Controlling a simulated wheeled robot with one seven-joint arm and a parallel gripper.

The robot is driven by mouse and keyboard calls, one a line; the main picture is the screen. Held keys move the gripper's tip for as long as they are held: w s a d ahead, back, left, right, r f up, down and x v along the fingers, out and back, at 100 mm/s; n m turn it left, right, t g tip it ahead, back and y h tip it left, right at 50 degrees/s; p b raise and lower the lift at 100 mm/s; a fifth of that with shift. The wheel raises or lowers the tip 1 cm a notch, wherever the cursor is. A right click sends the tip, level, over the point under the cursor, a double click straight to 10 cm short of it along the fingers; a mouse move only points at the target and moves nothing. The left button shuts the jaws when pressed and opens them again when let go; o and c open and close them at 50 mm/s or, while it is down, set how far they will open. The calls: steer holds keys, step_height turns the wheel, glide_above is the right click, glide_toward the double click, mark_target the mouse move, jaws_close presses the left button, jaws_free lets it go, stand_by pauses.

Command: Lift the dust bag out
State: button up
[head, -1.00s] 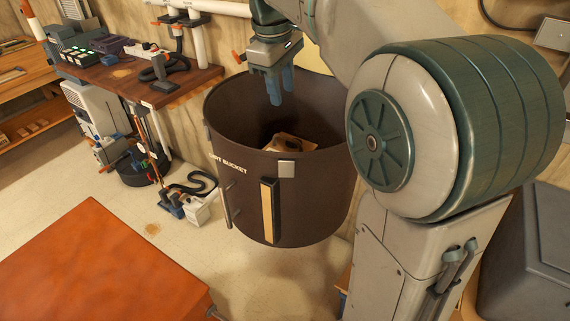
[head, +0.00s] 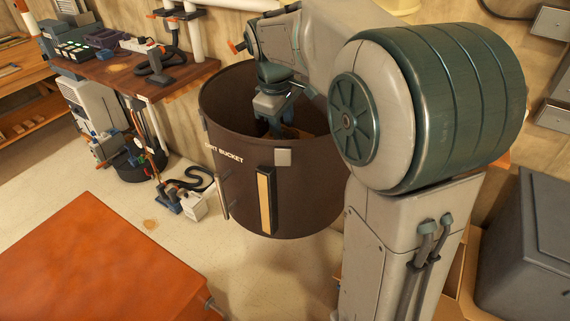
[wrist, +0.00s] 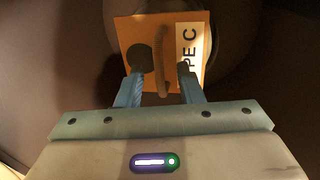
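The dust bag shows in the wrist view as an orange square collar (wrist: 165,80) with a dark round hole and a white label ending in "PE C". A brown strap or tab (wrist: 160,60) stands up on the collar. My gripper (wrist: 160,72) is open, with one blue finger on each side of the tab and gaps visible between. The bag lies inside the dark brown bucket (head: 240,190), and only a sliver of it shows in the head view. My gripper (head: 277,127) is down inside the bucket there, its fingertips partly hidden.
The bucket's wall surrounds my gripper closely. An orange-red tabletop (head: 85,255) is at front left. A workbench (head: 140,75) with tools stands behind left. A dark grey box (head: 530,245) is at right. Pale floor (head: 140,205) lies between tabletop and bucket.

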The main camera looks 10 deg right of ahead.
jaws_close()
steer(key=shift+r, duration=0.1)
step_height(320, 180, up, 28)
steer(key=p, duration=0.5)
stand_by(0.4)
